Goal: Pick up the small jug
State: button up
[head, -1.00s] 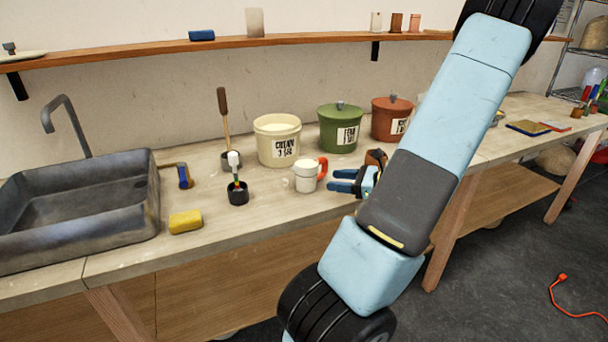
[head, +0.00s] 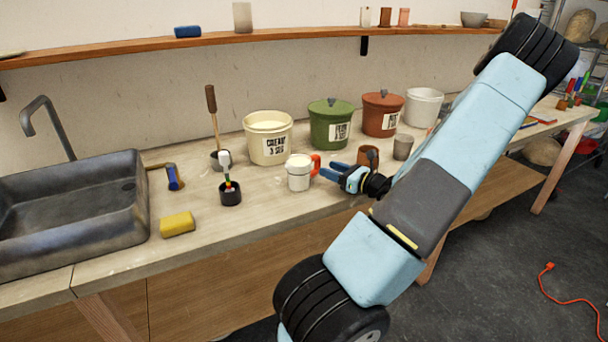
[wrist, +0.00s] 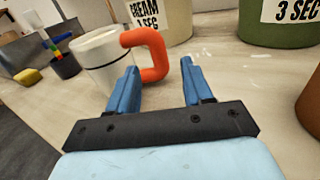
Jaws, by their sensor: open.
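The small jug (head: 299,178) is white with an orange-red handle (head: 316,164) on its right side. It stands upright on the bench in front of the cream bucket. My gripper (head: 328,171) is just right of the jug, low over the bench, with its blue fingers apart and pointing at the handle. In the wrist view the jug (wrist: 98,62) is ahead and left. Its handle (wrist: 158,58) shows in the gap between the fingertips (wrist: 159,66), close to the left finger. I cannot tell whether they touch. Nothing is held.
A cream bucket (head: 268,147), a green lidded pot (head: 330,130) and a red-brown pot (head: 381,122) stand behind. A brown cup (head: 368,156) stands close behind my gripper. A black pot with tools (head: 230,196) and a yellow sponge (head: 177,224) are to the left.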

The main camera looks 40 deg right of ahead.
aim_at(318, 163)
jog(key=shift+x, duration=2.9)
jog(key=shift+c, duration=0.4)
grip_shut()
